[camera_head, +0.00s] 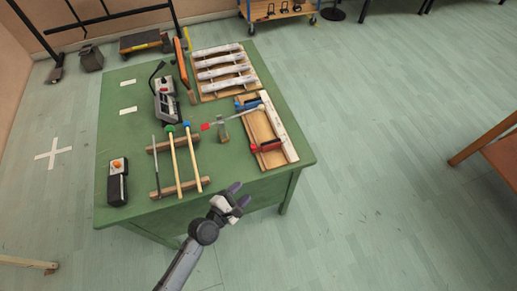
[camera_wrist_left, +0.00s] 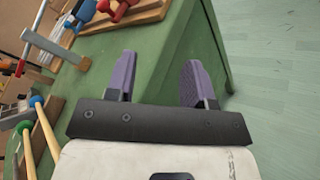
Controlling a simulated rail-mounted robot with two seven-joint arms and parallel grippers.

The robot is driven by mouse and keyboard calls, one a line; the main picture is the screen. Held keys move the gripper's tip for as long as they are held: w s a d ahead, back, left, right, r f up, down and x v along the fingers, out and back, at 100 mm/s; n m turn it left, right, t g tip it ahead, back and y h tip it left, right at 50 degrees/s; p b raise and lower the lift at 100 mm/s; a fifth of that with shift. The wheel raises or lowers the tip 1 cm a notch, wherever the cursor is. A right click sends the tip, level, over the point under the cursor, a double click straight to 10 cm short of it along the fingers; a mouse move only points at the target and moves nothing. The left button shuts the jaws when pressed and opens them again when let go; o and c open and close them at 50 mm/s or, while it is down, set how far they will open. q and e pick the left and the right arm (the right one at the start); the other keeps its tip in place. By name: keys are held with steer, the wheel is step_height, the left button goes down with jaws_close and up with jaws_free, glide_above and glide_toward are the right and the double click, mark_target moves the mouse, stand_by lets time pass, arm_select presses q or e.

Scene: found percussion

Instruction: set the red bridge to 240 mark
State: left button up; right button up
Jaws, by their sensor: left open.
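The red bridge (camera_head: 266,146) sits across the near end of a wooden board (camera_head: 262,124) at the right of the green table. A blue bridge (camera_head: 248,104) sits near the board's far end. A pale strip (camera_head: 279,126) runs along the board's right side; I cannot read a 240 mark. In the left wrist view the red bridge (camera_wrist_left: 119,10) and the blue bridge (camera_wrist_left: 80,14) show at the top. My left gripper (camera_head: 238,195) is open and empty, off the table's near edge and apart from the red bridge. It also shows in the left wrist view (camera_wrist_left: 157,78). My right gripper is not in view.
The green table (camera_head: 128,130) also holds mallets (camera_head: 174,160) on a wooden rack, a post with a red-tipped rod (camera_head: 222,128), a grey device (camera_head: 166,100), a black box with an orange button (camera_head: 118,182) and a slatted frame (camera_head: 222,70). The near right table corner is clear.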

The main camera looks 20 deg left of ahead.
arm_select(q)
steer(key=a+r+n+t+y, duration=0.1)
steer(key=n, duration=0.2)
steer(key=w+a+r+n+t+y, duration=0.1)
steer(key=n, duration=0.3)
steer(key=w+a+r+n+t, duration=0.1)
steer(key=n, duration=0.3)
steer(key=shift+w+y, duration=0.1)
steer(key=shift+y, duration=0.3)
steer(key=b, duration=0.2)
glide_toward(265, 146)
steer(key=w, duration=0.2)
steer(key=w+a, duration=0.1)
steer(key=w, duration=0.1)
steer(key=w+a, duration=0.1)
steer(key=w, duration=0.1)
steer(key=shift+w+a+r, duration=0.15)
steer(key=shift+a, duration=0.1)
jaws_close()
